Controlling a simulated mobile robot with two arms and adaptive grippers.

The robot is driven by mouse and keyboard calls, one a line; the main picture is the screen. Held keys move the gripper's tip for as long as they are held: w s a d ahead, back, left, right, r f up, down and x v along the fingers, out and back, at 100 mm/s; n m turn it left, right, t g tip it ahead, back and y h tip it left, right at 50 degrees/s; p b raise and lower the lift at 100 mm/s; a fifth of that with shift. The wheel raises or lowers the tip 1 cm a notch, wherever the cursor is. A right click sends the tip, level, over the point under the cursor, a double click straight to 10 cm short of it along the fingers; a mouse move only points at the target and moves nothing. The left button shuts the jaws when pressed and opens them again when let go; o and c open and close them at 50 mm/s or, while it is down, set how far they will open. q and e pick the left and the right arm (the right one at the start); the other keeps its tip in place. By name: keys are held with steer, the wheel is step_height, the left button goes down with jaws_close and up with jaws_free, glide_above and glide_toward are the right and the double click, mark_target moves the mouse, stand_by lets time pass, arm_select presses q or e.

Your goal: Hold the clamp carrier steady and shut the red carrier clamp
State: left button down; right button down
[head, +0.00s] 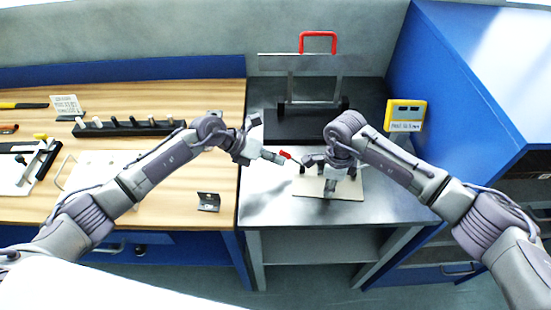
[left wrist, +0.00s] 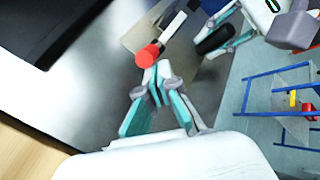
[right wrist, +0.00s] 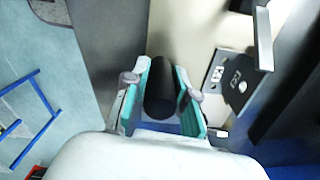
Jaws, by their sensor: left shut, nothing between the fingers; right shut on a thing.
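The red carrier clamp tip (head: 285,154) shows at the left of the carrier in the head view. In the left wrist view the red tip (left wrist: 148,56) sits on a pale lever slanting up to the right. My left gripper (head: 277,158) is shut and empty, its fingertips (left wrist: 158,72) close beside the red tip; contact is unclear. My right gripper (head: 330,186) is shut on the carrier's black cylindrical handle (right wrist: 160,90), which stands between its fingers. The handle (left wrist: 212,40) also shows in the left wrist view. My right gripper hides much of the carrier in the head view.
A pale board (head: 352,188) lies on the grey metal table. Behind stands a dark fixture with a metal frame (head: 315,65) and red handle (head: 318,34). A yellow meter (head: 404,115) is at right. The wooden bench (head: 140,185) is at left.

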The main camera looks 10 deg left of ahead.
arm_select(q)
steer(key=shift+r, duration=0.3)
steer(key=shift+w+d+r, duration=0.1)
steer(key=shift+d, duration=0.05)
arm_select(e)
steer(key=shift+d, duration=0.1)
arm_select(q)
steer(key=d+r+y, duration=0.1)
steer(key=y, duration=0.1)
steer(key=d+y, duration=0.1)
steer(key=y, duration=0.1)
steer(key=d+r+y, duration=0.1)
steer(key=d, duration=0.1)
steer(key=shift+w+r+m+g+y, duration=0.1)
steer(key=shift+r+m+g+y, duration=0.2)
steer(key=shift+y, duration=0.1)
steer(key=shift+r, duration=0.15)
